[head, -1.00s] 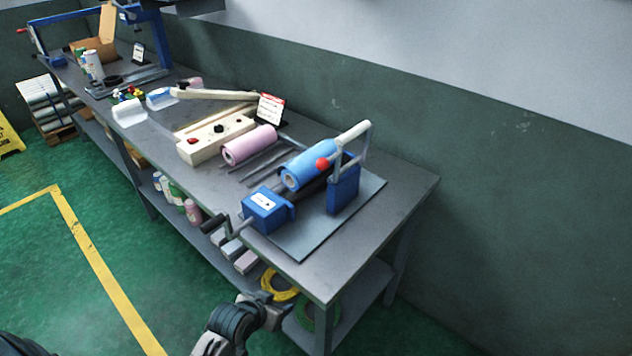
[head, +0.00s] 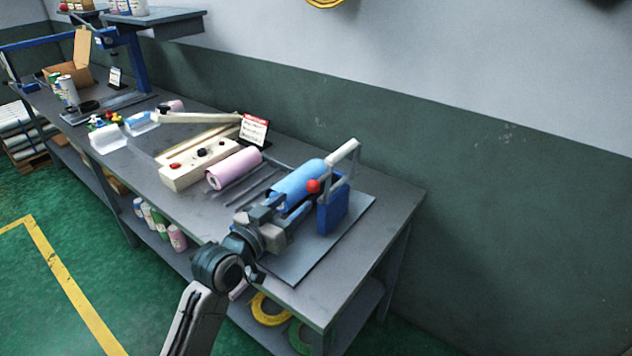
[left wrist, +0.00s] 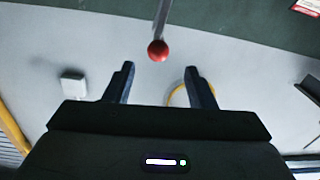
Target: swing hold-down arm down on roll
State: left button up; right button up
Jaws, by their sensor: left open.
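The blue film roll (head: 297,182) lies on the stand at the near end of the bench. The hold-down arm (head: 343,152) is a pale bar and frame raised above the blue upright bracket (head: 333,208) behind the roll. Its red ball knob (head: 313,186) shows beside the roll. My left gripper (head: 286,210) is open and empty in front of the roll, hiding the crank-side block. In the left wrist view the red knob (left wrist: 158,50) hangs on a grey rod, just beyond and between the open fingertips (left wrist: 158,78), apparently untouched. My right gripper is out of view.
A pink roll (head: 234,168) and a pale wooden block with knobs (head: 205,162) lie to the left. A red-and-white sign (head: 254,129) stands behind. The grey base plate (head: 350,222) and bench corner at right are clear.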

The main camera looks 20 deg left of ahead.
aim_at(318, 180)
pick_arm(q)
jog(key=p+x, duration=0.2)
jog(key=x, duration=0.7)
jog(key=shift+s, duration=0.1)
jog(key=shift+w+d+p, duration=0.3)
jog(key=shift+w+p, duration=0.05)
jog(key=shift+w, duration=0.3)
grip_shut()
